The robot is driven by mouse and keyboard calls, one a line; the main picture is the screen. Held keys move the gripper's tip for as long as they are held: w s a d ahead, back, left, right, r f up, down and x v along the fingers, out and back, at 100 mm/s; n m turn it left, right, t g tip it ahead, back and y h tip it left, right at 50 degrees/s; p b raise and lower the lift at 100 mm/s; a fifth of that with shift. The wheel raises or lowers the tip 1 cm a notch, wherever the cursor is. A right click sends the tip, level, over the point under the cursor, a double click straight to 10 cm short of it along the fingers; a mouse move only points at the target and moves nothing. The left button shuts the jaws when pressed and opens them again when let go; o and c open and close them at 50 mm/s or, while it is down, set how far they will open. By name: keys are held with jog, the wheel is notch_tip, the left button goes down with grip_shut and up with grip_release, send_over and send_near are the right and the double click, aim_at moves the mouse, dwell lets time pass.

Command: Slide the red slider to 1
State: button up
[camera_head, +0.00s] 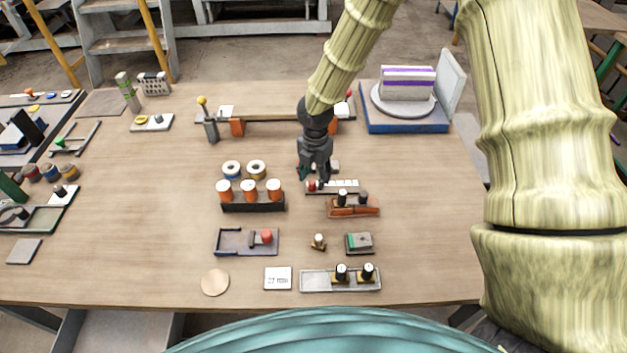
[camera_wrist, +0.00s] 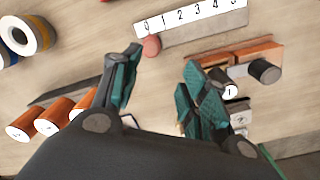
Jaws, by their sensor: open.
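The red slider (camera_head: 311,186) is a small red knob at the left end of a pale numbered scale (camera_head: 345,187). In the wrist view the red slider (camera_wrist: 151,46) sits just below the 0 on the white scale (camera_wrist: 190,15), whose visible marks run from 0 to 5. My gripper (camera_head: 313,174) hangs above the slider's end of the scale. In the wrist view my gripper (camera_wrist: 160,72) is open, its teal-padded fingers spread and empty. The slider shows just beyond the fingertips, nearer the left finger in the picture. Whether they touch cannot be told.
An orange block with dark knobs (camera_head: 353,207) stands close below the scale. A dark rack with orange cylinders (camera_head: 250,199) and two ring spools (camera_head: 244,169) stand to the left. Bare tabletop lies right of the scale.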

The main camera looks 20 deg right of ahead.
aim_at(312, 181)
jog(key=shift+g, duration=0.3)
jog(key=w+f, duration=0.1)
jog(key=f, duration=0.1)
jog(key=w+f, duration=0.1)
jog(key=f, duration=0.1)
jog(key=w+f, duration=0.1)
jog(key=f, duration=0.1)
jog(key=shift+w+p, duration=0.25)
jog(key=shift+p, duration=0.1)
jog(key=shift+s, duration=0.45)
jog(key=shift+s+r, duration=0.45)
jog(key=shift+s, duration=0.2)
jog(key=shift+w+f, duration=0.4)
jog(key=shift+w, duration=0.05)
jog(key=shift+c, duration=1.4)
jog(key=shift+w+f, duration=0.2)
jog(key=shift+w, duration=0.1)
jog(key=c, duration=0.3)
jog(key=shift+r, duration=0.1)
grip_shut()
jog(key=shift+s+r, duration=0.15)
